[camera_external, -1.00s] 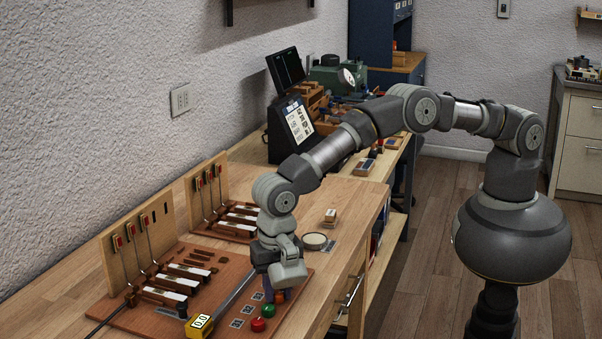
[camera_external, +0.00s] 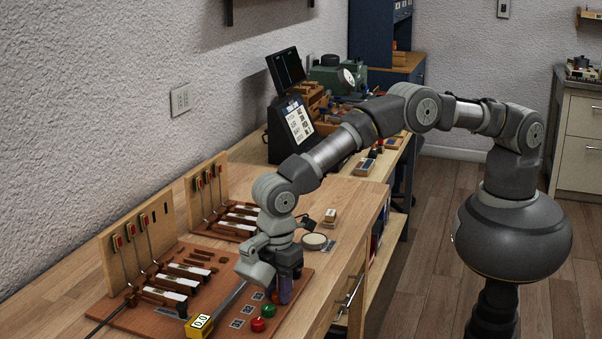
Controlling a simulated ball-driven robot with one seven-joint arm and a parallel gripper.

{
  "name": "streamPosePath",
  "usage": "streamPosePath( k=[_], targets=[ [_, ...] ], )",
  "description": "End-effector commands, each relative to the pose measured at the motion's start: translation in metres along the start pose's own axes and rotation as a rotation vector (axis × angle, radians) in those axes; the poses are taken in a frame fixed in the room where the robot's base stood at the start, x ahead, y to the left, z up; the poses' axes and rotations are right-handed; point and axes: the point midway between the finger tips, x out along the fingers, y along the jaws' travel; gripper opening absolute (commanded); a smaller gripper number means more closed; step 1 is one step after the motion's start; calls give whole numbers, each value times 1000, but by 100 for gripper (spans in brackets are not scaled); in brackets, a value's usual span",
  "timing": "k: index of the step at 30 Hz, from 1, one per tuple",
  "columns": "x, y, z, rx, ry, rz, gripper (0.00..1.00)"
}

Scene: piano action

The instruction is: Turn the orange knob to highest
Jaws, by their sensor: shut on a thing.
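The orange knob (camera_external: 275,297) is on the red-brown board (camera_external: 215,325) at the front of the bench, at the far end of a row of knobs. Only a small part of it shows beside my fingers. My gripper (camera_external: 283,294) points down at the knob and is shut on it. The fingertips and most of the knob are hidden, and its pointer or setting cannot be read from here.
A green knob (camera_external: 268,311) and a red knob (camera_external: 257,325) sit close by on the board, with small label plates beside them. A yellow display block (camera_external: 200,325) reads "0.0". Hammer assemblies (camera_external: 165,290) stand to the left. A round pale disc (camera_external: 314,241) lies behind.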

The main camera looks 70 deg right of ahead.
Motion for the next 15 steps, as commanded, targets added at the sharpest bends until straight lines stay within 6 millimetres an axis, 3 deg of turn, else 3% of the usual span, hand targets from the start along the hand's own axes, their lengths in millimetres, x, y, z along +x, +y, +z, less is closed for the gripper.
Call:
streamPosePath(
  k=[15],
  targets=[
    [-2,0,-1,488,4,2,0]
  ],
)
